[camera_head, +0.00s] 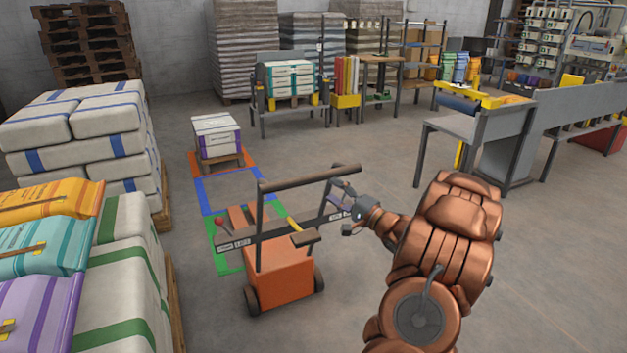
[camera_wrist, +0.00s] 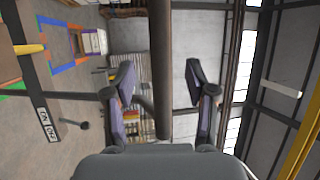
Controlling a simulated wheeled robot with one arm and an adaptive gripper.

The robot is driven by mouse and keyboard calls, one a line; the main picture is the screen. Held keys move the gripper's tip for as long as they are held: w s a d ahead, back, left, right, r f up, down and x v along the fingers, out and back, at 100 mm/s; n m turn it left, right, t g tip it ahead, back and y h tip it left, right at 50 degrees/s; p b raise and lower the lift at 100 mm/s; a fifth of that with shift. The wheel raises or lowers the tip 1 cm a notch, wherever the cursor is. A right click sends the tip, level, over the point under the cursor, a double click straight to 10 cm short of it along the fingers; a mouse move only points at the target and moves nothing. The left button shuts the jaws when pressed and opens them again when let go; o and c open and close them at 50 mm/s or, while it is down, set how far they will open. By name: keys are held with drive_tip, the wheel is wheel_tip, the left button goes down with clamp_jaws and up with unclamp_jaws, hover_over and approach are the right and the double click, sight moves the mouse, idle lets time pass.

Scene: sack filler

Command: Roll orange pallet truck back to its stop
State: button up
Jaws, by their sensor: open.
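The orange pallet truck (camera_head: 281,278) stands on the floor at the centre in the head view, with its body nearest me and its forks (camera_head: 240,220) pointing away over a green floor outline (camera_head: 226,268). Its brown handle bar (camera_head: 310,177) runs across the top of its frame. My gripper (camera_head: 343,193) is at the right end of the handle. In the wrist view, the bar (camera_wrist: 160,40) passes between the open fingers, with gaps on both sides. I cannot make out a stop for the truck.
A blue outline (camera_head: 203,193) and an orange outline (camera_head: 196,160) lie beyond the green one. A small loaded pallet (camera_head: 218,160) stands in the orange one. Stacked sacks (camera_head: 125,270) line the left. A grey conveyor table (camera_head: 465,125) stands right. The floor between is clear.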

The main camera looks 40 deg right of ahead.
sight(317, 181)
drive_tip(key=w, duration=0.2)
drive_tip(key=w+r, duration=0.1)
drive_tip(key=w, duration=0.2)
drive_tip(key=w+a, duration=0.1)
drive_tip(key=w, duration=0.2)
drive_tip(key=shift+r, duration=0.2)
drive_tip(key=shift+s, duration=0.1)
clamp_jaws()
idle(0.4)
